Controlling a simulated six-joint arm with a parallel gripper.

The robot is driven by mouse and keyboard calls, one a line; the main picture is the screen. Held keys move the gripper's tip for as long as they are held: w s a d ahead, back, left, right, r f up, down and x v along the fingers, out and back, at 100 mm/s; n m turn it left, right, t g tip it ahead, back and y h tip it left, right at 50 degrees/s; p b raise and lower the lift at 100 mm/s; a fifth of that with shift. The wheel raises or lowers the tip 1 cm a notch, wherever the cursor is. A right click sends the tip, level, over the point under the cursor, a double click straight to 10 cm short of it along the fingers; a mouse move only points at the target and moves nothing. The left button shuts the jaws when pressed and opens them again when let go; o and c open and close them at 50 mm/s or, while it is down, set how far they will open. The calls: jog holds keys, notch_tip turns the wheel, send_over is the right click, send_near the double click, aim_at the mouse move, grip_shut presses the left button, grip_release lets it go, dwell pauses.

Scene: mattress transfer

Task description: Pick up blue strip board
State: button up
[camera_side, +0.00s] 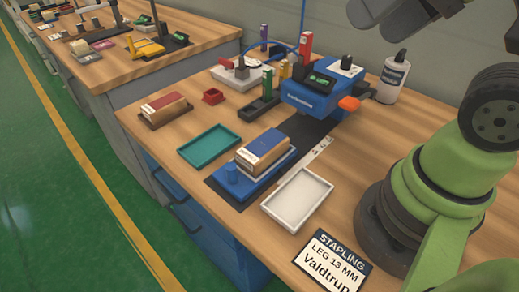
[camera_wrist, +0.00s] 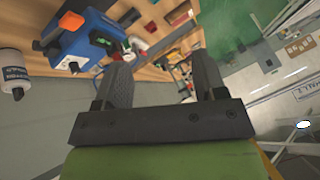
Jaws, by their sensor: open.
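A cardboard-coloured block with a blue top (camera_side: 264,146), which looks like the blue strip board, lies on a blue fixture (camera_side: 231,182) near the bench's front edge in the side view. I cannot make it out clearly in the wrist view. My gripper (camera_wrist: 160,68) is open in the wrist view, its two dark fingers apart with nothing between them.
A blue stapling machine (camera_side: 312,98) with an orange part stands behind the fixture. A teal tray (camera_side: 209,146) lies left of it, a white tray (camera_side: 297,197) right. A red-topped block (camera_side: 164,106) sits farther left. A white bottle (camera_side: 393,78) stands at the back.

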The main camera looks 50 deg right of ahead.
jog(key=o, duration=0.5)
jog(key=shift+c, duration=0.2)
jog(key=shift+w, duration=0.1)
jog(key=n+g+h, duration=0.2)
jog(key=n+g, duration=0.5)
jog(key=n, duration=1.5)
send_over(264, 143)
jog(key=f, duration=2.2)
jog(key=shift+w, duration=0.3)
jog(key=shift+s+f, duration=0.15)
jog(key=shift+f, duration=1.3)
jog(key=shift+s+f, duration=0.15)
jog(key=shift+f, duration=1.3)
